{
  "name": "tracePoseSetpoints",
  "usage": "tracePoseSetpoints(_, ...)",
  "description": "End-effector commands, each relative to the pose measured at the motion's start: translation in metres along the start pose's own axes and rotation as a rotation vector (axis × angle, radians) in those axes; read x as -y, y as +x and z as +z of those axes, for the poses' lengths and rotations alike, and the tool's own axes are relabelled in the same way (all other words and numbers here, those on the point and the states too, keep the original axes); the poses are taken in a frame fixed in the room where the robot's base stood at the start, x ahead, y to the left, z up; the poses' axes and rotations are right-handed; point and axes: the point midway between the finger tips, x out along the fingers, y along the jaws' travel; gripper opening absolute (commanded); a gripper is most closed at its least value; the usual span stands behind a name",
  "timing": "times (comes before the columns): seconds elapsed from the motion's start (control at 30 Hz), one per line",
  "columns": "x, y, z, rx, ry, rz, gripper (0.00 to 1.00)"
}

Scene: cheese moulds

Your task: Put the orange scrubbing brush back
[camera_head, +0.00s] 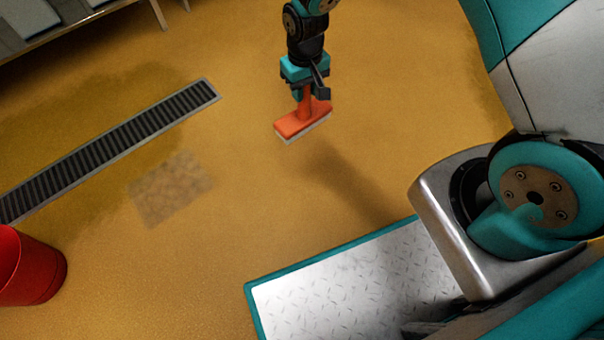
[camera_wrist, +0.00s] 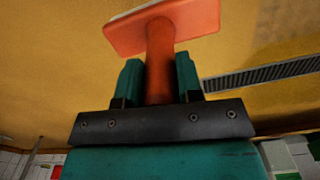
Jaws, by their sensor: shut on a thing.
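The orange scrubbing brush (camera_head: 304,124) has a flat block with pale bristles underneath and an upright handle. My gripper (camera_head: 309,93) is shut on the brush's handle and holds it with the bristles facing down, above the yellow floor. In the wrist view the brush (camera_wrist: 160,55) shows its handle between the two teal fingers of my gripper (camera_wrist: 160,82). A dark shadow lies on the floor to the lower right of the brush.
A long drain grate (camera_head: 110,145) runs across the floor on the left. A pale, mottled patch (camera_head: 170,188) lies on the floor below it. A red bucket-like container (camera_head: 28,268) stands at the lower left. The floor around the brush is clear.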

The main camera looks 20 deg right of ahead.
Motion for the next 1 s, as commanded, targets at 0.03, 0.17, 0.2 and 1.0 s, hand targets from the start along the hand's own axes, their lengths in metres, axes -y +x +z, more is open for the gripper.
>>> tracePoseSetpoints(0.03, 0.003, 0.013, -0.001, -0.001, -0.004, 0.000, 0.03)
tracePoseSetpoints(0.17, 0.005, 0.024, -0.002, 0.000, -0.008, 0.000, 0.03)
tracePoseSetpoints(0.2, 0.005, 0.030, -0.002, 0.000, -0.009, 0.000, 0.03)
tracePoseSetpoints(1.0, 0.005, 0.183, -0.002, -0.001, -0.008, 0.000, 0.03)
